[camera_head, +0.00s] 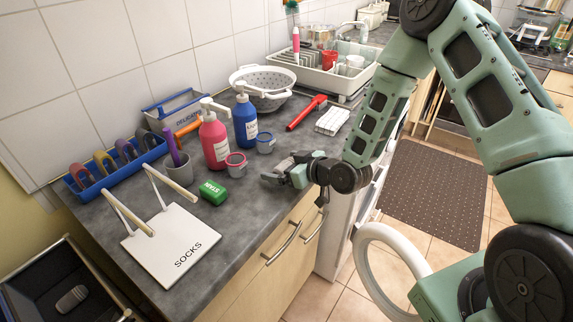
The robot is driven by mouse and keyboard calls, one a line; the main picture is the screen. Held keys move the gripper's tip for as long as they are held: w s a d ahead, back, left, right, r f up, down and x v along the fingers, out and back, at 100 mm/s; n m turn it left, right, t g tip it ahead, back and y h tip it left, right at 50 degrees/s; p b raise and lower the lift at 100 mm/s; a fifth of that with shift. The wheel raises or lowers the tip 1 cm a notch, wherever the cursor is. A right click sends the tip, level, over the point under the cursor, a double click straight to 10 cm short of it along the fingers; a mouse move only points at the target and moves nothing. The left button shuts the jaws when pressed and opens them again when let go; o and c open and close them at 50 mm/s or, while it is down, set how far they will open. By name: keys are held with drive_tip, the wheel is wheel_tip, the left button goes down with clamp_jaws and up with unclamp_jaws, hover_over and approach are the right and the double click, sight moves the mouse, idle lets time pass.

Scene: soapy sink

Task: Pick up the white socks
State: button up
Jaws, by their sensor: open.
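No loose white fabric socks can be made out. My gripper (272,178) is open and empty over the counter's front edge. It is right of the panel and beyond it, apart from it. A green block (213,192) lies between the panel and my gripper.
A pink bottle (214,142), a blue bottle (245,124), two small cups and a dark cup (179,170) stand behind the green block. A blue rack (88,190) is at the back left. A red-handled tool (306,113) lies farther along. Counter between panel and gripper is mostly clear.

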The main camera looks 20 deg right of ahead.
drive_tip(key=shift+w+a+f, duration=0.25)
drive_tip(key=shift+w+a, duration=0.05)
drive_tip(key=shift+w, duration=0.2)
drive_tip(key=c, duration=1)
drive_tip(key=shift+r, duration=0.15)
